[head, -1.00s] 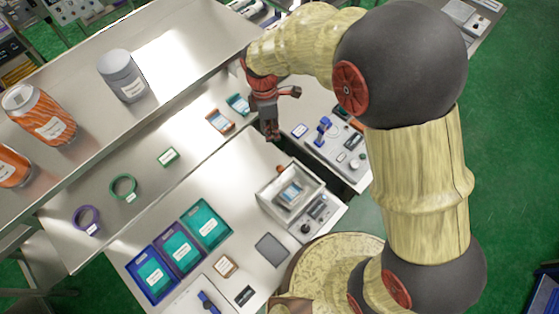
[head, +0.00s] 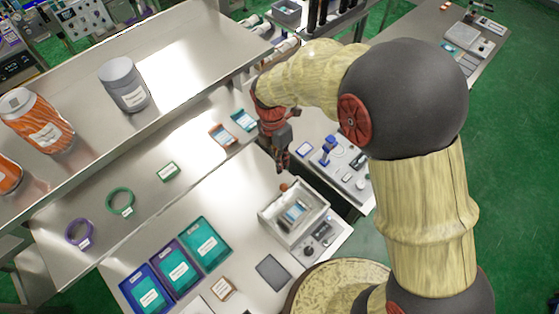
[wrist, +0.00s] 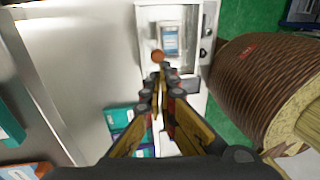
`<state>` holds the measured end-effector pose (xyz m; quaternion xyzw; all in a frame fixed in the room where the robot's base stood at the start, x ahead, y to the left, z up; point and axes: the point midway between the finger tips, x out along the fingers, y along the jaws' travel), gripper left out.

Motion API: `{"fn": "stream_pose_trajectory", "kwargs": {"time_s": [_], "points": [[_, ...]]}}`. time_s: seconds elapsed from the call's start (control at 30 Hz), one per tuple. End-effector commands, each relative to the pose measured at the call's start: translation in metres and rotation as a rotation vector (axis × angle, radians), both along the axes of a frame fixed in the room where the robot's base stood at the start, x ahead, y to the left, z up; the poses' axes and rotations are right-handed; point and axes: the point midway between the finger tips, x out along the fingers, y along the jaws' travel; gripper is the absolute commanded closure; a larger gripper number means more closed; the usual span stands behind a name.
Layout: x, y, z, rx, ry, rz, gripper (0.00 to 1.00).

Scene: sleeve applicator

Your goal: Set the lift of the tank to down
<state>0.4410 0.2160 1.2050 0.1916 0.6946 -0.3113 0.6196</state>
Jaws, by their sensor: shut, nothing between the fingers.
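The tank (head: 279,232) is an open pale grey box on the bench, with a small panel of knobs on its right. Inside it sits a piece with a blue and white label (head: 295,211). A round orange-red knob (head: 284,187) stands at the tank's back left corner and looks like the lift's handle. In the wrist view the knob (wrist: 157,56) is just beyond my fingertips. My gripper (head: 281,168) is shut and empty, pointing down close above the knob. A small gap seems to remain. The knob's stem is mostly hidden.
Teal, purple and blue trays (head: 205,243) lie left of the tank. A dark pad (head: 273,271) lies in front. Another device with a blue part (head: 328,150) stands behind right. A raised shelf (head: 190,50) with jars runs along the back left.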

Motion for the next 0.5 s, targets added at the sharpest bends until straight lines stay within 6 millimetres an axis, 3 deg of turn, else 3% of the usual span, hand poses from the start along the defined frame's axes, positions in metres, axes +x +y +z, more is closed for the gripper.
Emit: {"fn": "stream_pose_trajectory", "kwargs": {"time_s": [0.03,0.2,0.5], "points": [[-0.002,-0.001,-0.014,-0.001,0.001,0.000,1.00],[-0.006,-0.005,-0.042,-0.001,0.001,-0.001,1.00],[-0.012,-0.009,-0.077,0.000,0.000,-0.001,1.00]]}}
